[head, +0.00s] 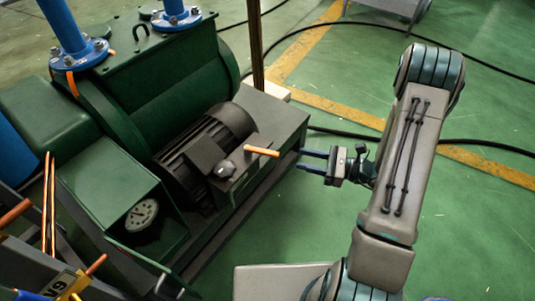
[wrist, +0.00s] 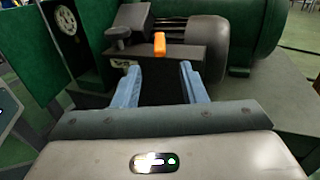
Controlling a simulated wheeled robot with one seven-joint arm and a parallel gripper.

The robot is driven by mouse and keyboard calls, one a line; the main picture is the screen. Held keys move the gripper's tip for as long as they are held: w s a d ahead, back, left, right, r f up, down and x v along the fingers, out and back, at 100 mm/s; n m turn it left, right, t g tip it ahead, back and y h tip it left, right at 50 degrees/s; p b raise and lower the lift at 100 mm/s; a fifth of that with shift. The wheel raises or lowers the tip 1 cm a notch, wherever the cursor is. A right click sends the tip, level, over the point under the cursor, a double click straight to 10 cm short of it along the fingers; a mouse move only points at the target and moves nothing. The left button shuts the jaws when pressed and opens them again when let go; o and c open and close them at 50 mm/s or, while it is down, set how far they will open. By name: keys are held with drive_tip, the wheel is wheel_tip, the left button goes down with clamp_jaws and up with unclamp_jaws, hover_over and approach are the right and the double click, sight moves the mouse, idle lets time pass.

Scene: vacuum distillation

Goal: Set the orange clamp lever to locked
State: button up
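In the wrist view the lever (wrist: 159,44) shows end-on, just beyond and above the gap between my fingers. My gripper (head: 308,160) is open, with its two blue fingers pointing left toward the machine, just right of the lever tip. In the wrist view my gripper (wrist: 160,78) has its fingers apart with nothing between them. The lever appears apart from the fingers.
The green pump housing (head: 165,75) with blue flanged pipes stands behind the ribbed motor (head: 215,140). A gauge box (head: 125,200) is at the left. A grey knob (head: 224,169) sits beside the lever. Black cables (head: 480,142) cross the green floor, which is mostly clear at right.

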sight(268, 151)
drive_tip(key=b+x, duration=0.2)
drive_tip(key=x, duration=1)
clamp_jaws()
